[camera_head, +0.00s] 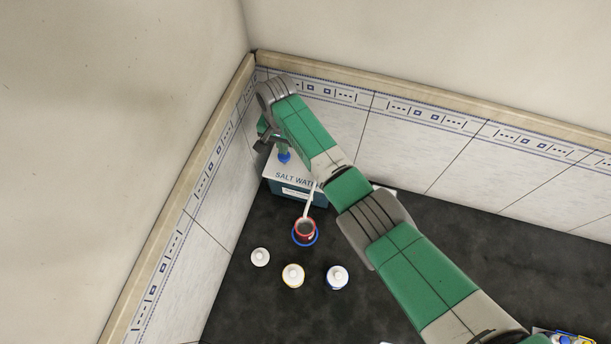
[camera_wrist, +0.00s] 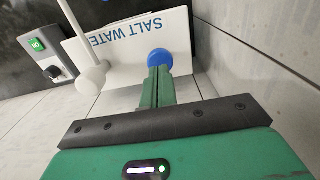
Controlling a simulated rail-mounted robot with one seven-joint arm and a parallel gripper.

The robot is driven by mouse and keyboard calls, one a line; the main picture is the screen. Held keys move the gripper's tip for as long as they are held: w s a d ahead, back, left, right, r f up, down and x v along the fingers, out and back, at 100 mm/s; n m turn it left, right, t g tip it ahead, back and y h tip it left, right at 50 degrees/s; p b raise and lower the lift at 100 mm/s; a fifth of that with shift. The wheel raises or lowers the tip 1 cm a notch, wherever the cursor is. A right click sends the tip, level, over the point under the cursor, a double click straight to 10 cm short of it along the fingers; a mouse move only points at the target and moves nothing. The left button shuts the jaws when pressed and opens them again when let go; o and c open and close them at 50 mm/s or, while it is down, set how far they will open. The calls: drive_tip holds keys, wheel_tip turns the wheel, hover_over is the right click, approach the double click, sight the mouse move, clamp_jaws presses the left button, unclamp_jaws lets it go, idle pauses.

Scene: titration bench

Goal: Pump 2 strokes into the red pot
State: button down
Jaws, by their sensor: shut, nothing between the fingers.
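The salt water dispenser (camera_head: 280,177) stands in the corner of the bench, with its label facing up in the head view. Its blue round pump head (camera_head: 284,157) shows just below my wrist, and again in the wrist view (camera_wrist: 160,58). A white spout (camera_head: 308,205) reaches from the dispenser to over the red pot (camera_head: 297,233), which stands on a blue ring and looks dark inside. My gripper (camera_wrist: 160,72) is shut and empty, its green fingertips at the pump head. I cannot tell whether they touch it. In the head view my arm hides part of the dispenser.
Three white-topped bottles stand in front of the pot: a plain one (camera_head: 260,257), a yellow-ringed one (camera_head: 293,275) and a blue-ringed one (camera_head: 337,277). Tiled walls close in behind and left. A grey box with a green switch (camera_wrist: 37,45) and a knob shows in the wrist view.

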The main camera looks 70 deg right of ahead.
wheel_tip(320, 180, up, 6)
drive_tip(key=p, duration=0.5)
drive_tip(key=shift+p, duration=0.3)
